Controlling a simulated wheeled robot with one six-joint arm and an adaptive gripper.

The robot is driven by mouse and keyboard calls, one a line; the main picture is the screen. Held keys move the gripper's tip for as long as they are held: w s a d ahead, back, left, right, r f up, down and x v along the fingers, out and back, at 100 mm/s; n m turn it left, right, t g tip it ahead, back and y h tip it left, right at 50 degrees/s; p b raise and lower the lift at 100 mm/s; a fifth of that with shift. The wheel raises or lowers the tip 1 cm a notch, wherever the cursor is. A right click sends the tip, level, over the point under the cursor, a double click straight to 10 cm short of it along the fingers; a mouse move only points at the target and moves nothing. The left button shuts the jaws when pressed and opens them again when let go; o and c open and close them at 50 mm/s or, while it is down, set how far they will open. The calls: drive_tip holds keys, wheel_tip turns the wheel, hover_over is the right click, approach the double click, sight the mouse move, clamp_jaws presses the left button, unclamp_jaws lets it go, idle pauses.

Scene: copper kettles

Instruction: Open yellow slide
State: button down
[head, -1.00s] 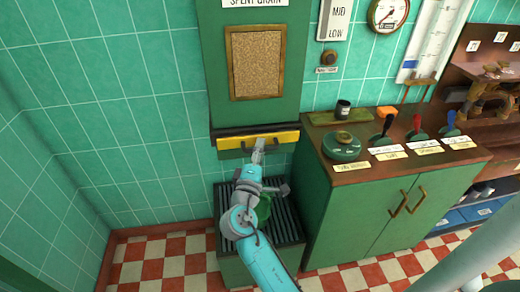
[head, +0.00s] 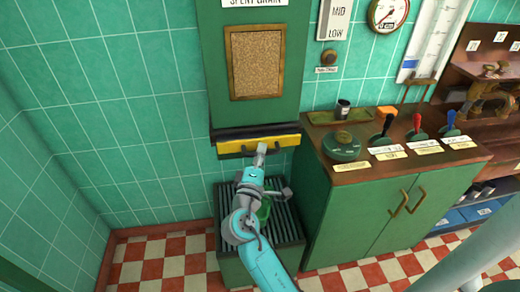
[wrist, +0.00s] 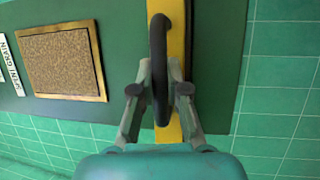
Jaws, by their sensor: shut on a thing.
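The yellow slide (head: 232,149) is a flat yellow bar under the green spent grain box (head: 284,60) on the tiled wall. A dark strip shows between the slide and the box above it. A black bar handle (wrist: 158,45) is fixed to the slide, which also shows in the wrist view (wrist: 177,30). My gripper (wrist: 160,92) is shut on the handle, with one finger on each side of it. In the head view my gripper (head: 261,150) is in front of the slide's middle and hides part of the handle.
A slatted green stand (head: 228,220) is below the slide, with a green object (head: 264,208) on it, partly hidden by my arm. A green cabinet (head: 345,220) stands close on the right, with several coloured levers on top. The checkered floor on the left is clear.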

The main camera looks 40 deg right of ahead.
drive_tip(key=s+a, duration=0.5)
drive_tip(key=s, duration=0.2)
drive_tip(key=shift+s, duration=0.1)
drive_tip(key=c, duration=1.2)
unclamp_jaws()
drive_tip(key=shift+o, duration=0.2)
drive_tip(key=v, duration=1.2)
